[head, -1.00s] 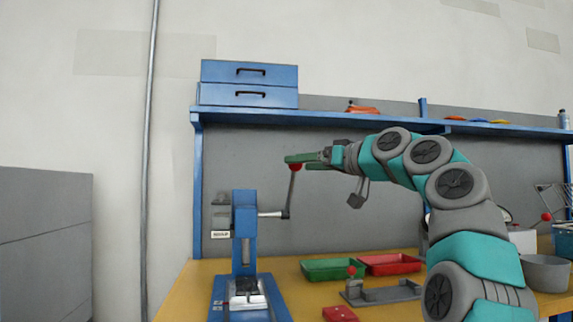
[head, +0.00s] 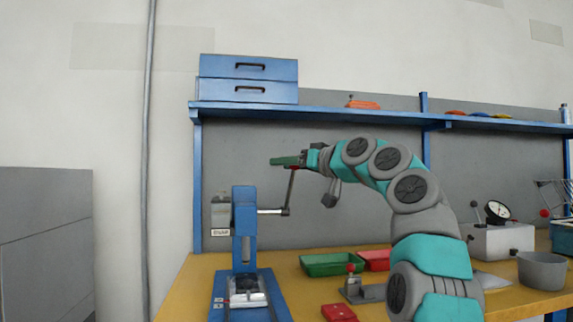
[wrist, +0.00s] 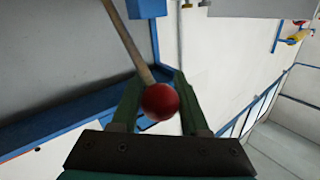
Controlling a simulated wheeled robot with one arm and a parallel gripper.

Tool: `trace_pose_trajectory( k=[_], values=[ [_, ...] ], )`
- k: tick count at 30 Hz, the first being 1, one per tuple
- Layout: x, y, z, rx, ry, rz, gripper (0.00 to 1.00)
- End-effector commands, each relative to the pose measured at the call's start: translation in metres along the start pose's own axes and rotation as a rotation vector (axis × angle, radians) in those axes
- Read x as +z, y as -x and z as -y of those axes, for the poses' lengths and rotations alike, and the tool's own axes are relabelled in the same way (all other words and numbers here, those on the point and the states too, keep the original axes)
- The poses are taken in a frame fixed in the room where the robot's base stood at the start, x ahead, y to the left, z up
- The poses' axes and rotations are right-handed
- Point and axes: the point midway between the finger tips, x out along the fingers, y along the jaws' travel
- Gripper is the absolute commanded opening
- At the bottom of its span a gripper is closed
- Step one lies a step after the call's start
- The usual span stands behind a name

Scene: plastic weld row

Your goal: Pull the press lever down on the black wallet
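The press (head: 244,228) is a blue column on a blue base at the left of the bench. Its grey lever (head: 290,192) stands up to the right of the column, tilted slightly, with a red ball knob on top. A dark piece (head: 246,283), likely the black wallet, lies on a pale fixture under the press head. My gripper (head: 285,161) is at the lever's top and mostly hides the knob in the head view. In the wrist view the red knob (wrist: 161,101) sits between my two green fingers, close to both; whether they grip it is unclear.
A green tray (head: 330,270), a red tray (head: 375,266) and a red block (head: 338,313) lie right of the press. A small fixture with a red knob (head: 351,268) stands nearby. A blue shelf (head: 340,114) with a blue drawer box (head: 248,80) runs above.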

Motion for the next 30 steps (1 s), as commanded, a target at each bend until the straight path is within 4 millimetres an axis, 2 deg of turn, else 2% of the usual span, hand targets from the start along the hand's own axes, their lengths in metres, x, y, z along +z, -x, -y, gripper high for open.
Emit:
trace_pose_trajectory(
  k=[1,11,30],
  values=[
    [-0.0001,0.0001,-0.0001,0.000,0.000,0.000,0.36],
    [-0.0002,0.0002,-0.0002,0.000,0.000,0.000,0.00],
    [-0.0006,0.0005,-0.0001,0.001,0.000,-0.001,0.00]
  ],
)
